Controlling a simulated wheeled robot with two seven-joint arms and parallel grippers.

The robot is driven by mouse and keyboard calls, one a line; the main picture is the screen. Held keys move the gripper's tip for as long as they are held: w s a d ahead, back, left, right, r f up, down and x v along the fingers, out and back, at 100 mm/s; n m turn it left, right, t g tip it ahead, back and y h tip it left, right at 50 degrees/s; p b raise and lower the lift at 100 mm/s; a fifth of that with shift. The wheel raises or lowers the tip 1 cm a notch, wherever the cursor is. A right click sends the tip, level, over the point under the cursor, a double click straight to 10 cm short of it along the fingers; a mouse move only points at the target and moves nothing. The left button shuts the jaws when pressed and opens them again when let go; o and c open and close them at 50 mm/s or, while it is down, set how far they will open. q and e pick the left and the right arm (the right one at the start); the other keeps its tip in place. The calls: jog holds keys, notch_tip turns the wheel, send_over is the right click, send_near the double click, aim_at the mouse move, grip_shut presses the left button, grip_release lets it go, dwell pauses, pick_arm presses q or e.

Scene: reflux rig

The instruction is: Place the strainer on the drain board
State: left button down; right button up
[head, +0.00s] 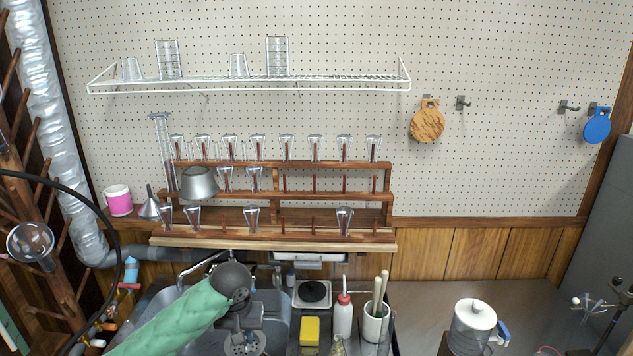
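A round grey perforated disc that looks like the strainer (245,344) shows at the bottom of the view, over the sink basin (276,328). My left arm, in a green sleeve, comes in from the lower left. Its dark gripper (241,324) points down just above the disc. The fingertips are hard to make out, and I cannot tell whether they hold the disc or it lies in the basin below. The grey surface right of the basin, apparently the drain board (322,326), is partly covered by other items. My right gripper is not in view.
A yellow sponge (309,331), a white bottle with a red collar (343,318) and a crock of utensils (376,325) stand right of the basin. A dark round item (314,291) is behind them. The faucet (205,265) rises behind my arm. A wooden glassware rack (330,236) is above.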

aim_at(230, 354)
pick_arm(q)
jog(key=s, duration=0.1)
jog(key=s+a, duration=0.2)
jog(key=shift+s+r, duration=0.25)
jog(key=shift+s, duration=0.15)
jog(key=shift+s+a+f, duration=0.25)
jog(key=shift+a+f, duration=0.1)
jog(key=shift+f, duration=0.15)
jog(key=shift+s+d+f, duration=0.15)
jog(key=shift+s+f, duration=0.05)
jog(key=shift+f, duration=0.1)
